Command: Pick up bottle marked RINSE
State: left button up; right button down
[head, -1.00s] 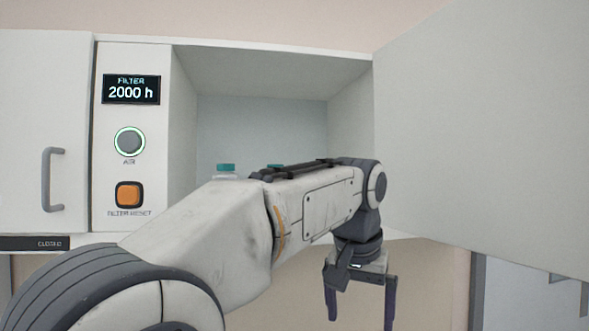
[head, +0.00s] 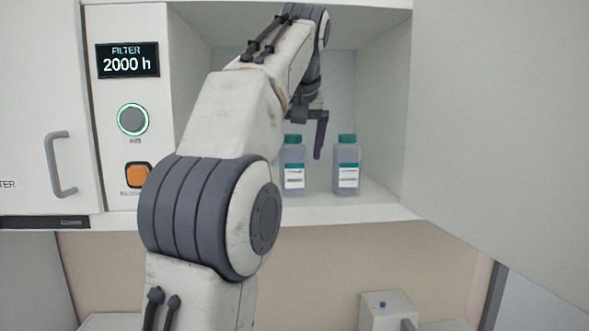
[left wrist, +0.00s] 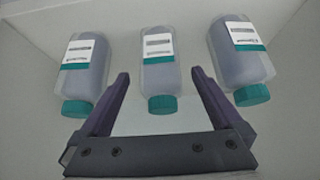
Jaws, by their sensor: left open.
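Two grey translucent bottles with teal caps and white labels stand upright in the open cabinet in the head view, a middle bottle (head: 293,168) and a right bottle (head: 346,168). The left wrist view shows three such bottles: a left one (left wrist: 86,62), a middle one (left wrist: 159,70) and a right one (left wrist: 240,62). The label writing is too small to read, so I cannot tell which is RINSE. My left gripper (left wrist: 159,74) is open and empty, its fingers pointing toward the middle bottle, one to each side in the picture. My right gripper is out of view.
The cabinet shelf (head: 375,205) has side walls and a top close around my arm. An open door (head: 500,130) stands at the right. A panel with an orange button (head: 138,176) and a closed handled door (head: 40,110) are at the left.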

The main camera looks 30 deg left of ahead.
aim_at(293, 171)
pick_arm(q)
jog(key=shift+x, duration=3.3)
jog(key=shift+s+d, duration=0.1)
grip_shut()
